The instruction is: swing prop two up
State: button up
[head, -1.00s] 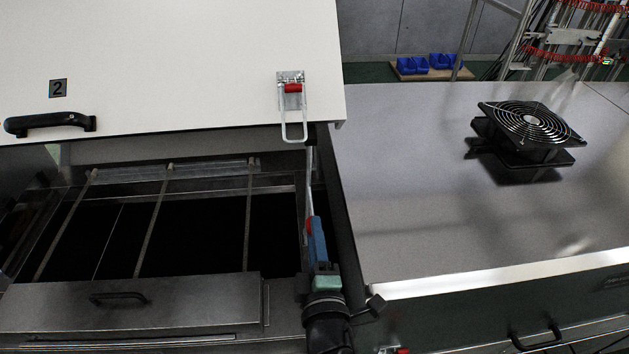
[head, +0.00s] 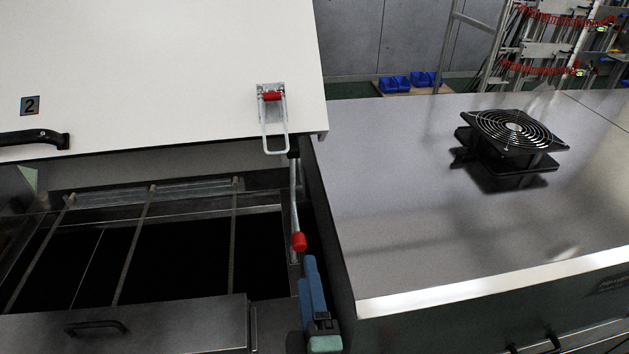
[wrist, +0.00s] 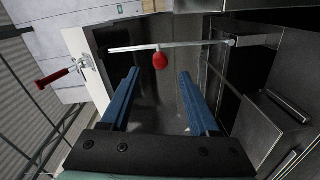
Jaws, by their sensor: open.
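Prop two is a thin pale metal rod (head: 294,195) with a red knob (head: 299,241), below the right corner of the raised white lid (head: 160,70) marked 2. In the wrist view the rod (wrist: 195,45) runs across the picture, from near the lid side to a dark bracket at right. Its knob (wrist: 160,60) sticks out partway along. My gripper (head: 309,262) is just below the knob in the head view. In the wrist view my gripper (wrist: 156,78) has its blue fingers spread, empty, with the knob beyond the tips. Whether the rod's left end touches the lid is unclear.
A latch with a red grip (head: 272,97) hangs on the lid's corner. The open dark dryer bay (head: 180,250) lies left of my gripper. A metal-topped cabinet (head: 400,200) bearing a black fan (head: 513,133) stands close on the right, leaving a narrow gap.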

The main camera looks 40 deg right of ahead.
jog(key=b+v, duration=0.2)
jog(key=v, duration=0.4)
jog(key=shift+s+a, duration=0.2)
jog(key=shift+s, duration=0.1)
jog(key=shift+w+r, duration=0.1)
jog(key=w+a+r+m+t, duration=0.2)
jog(key=w+r, duration=0.1)
jog(key=r, duration=0.4)
jog(key=w+a+r+m+t+y, duration=0.1)
jog(key=w+a+r+m+t, duration=0.1)
jog(key=w+r, duration=0.3)
jog(key=w+a+r+m+t, duration=0.1)
jog(key=w+r+m, duration=0.1)
jog(key=r, duration=0.6)
jog(key=s+a+r+m+t+y, duration=0.1)
jog(key=a+r+t+y, duration=0.3)
jog(key=a+r, duration=0.3)
jog(key=s+a+r+m+t+y, duration=0.1)
jog(key=a+r, duration=0.5)
jog(key=r, duration=1.1)
jog(key=s+t+y, duration=0.1)
jog(key=t+y, duration=0.1)
jog(key=y, duration=0.1)
jog(key=shift+s+a+r+m+t+y, duration=0.15)
jog(key=shift+a+r+m+t+y, duration=0.2)
jog(key=shift+a+m+t+y, duration=0.05)
